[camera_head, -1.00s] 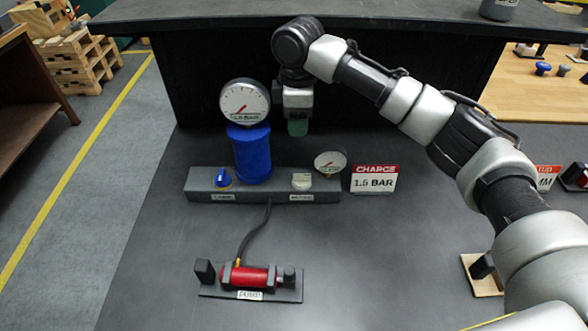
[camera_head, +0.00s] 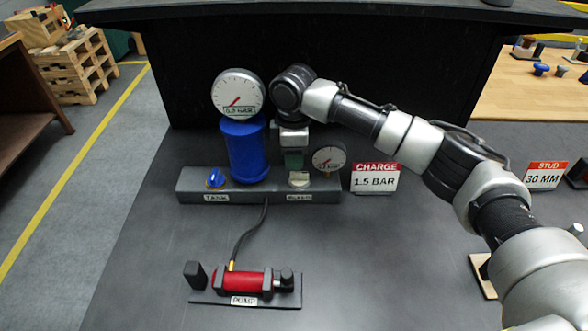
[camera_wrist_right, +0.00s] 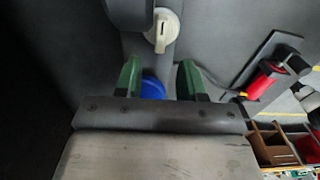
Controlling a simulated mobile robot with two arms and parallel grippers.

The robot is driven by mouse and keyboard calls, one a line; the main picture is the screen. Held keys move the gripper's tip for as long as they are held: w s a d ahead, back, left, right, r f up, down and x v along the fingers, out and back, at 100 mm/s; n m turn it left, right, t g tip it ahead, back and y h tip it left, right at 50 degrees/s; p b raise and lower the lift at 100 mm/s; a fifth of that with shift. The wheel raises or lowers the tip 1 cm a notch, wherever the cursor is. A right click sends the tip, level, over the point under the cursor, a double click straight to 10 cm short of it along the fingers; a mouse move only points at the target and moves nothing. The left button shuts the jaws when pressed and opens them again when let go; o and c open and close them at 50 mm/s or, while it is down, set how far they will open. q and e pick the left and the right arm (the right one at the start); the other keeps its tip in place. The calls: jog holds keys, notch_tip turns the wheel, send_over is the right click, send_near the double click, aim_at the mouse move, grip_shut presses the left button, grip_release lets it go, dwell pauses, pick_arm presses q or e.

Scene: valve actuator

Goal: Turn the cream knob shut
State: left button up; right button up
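The cream knob (camera_head: 299,179) sits on the right part of the grey manifold block, above its small label. It also shows in the right wrist view (camera_wrist_right: 163,30), with a dark slot across its face. My right gripper (camera_head: 294,161) points down just above and behind the knob in the head view. In the wrist view its two green fingers (camera_wrist_right: 157,80) stand apart with nothing held between them, and the knob lies beyond their tips. Whether a finger touches the knob cannot be told. My left gripper is in neither view.
A blue tank (camera_head: 246,152) with a round gauge (camera_head: 238,93) stands left of my gripper. A smaller gauge (camera_head: 328,158) is close on its right. A blue knob (camera_head: 216,178), a charge sign (camera_head: 375,178) and a red pump (camera_head: 242,281) are nearby. Bench front right is mostly clear.

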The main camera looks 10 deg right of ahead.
aim_at(294, 173)
jog(key=shift+f, duration=2.7)
